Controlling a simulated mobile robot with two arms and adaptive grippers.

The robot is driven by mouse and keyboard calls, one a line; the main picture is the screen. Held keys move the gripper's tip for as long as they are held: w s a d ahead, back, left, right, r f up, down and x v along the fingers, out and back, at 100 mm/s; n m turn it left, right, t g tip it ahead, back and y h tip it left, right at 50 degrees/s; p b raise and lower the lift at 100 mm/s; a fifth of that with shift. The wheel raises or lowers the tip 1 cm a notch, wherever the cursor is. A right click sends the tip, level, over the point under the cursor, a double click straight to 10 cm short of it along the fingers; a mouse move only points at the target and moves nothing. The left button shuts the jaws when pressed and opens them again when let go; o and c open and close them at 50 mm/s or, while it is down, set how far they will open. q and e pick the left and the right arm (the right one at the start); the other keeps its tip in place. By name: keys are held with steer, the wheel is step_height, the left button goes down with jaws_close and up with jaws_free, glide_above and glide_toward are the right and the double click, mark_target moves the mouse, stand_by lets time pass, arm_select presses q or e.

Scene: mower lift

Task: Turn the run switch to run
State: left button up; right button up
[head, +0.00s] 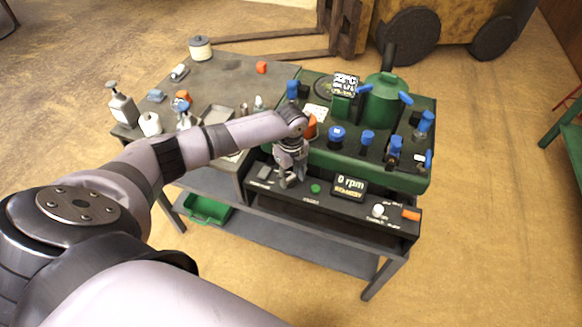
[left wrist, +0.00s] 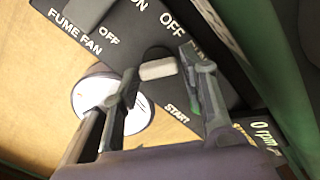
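The black control panel (head: 330,210) runs along the front of the green machine. In the left wrist view a pale grey switch knob (left wrist: 158,69) sits on it, with OFF lettering above; the lettering to its right is partly hidden by a finger, so I cannot read its full label. My left gripper (head: 288,182) points down at the panel. In the left wrist view its open fingers (left wrist: 159,72) stand on either side of the knob, with small gaps seeming to show; contact is unclear. The head view hides the knob behind the gripper. My right gripper is not in view.
A green button (head: 315,188), an rpm display (head: 350,187) reading 0, a white knob (head: 378,210) and an orange piece (head: 411,214) are to the right. FUME FAN lettering (left wrist: 75,32) is nearby. The grey bench (head: 225,75) at left holds bottles and small parts.

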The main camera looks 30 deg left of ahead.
mark_target(291, 179)
arm_select(q)
steer(key=shift+o, duration=1.2)
step_height(291, 179, up, 12)
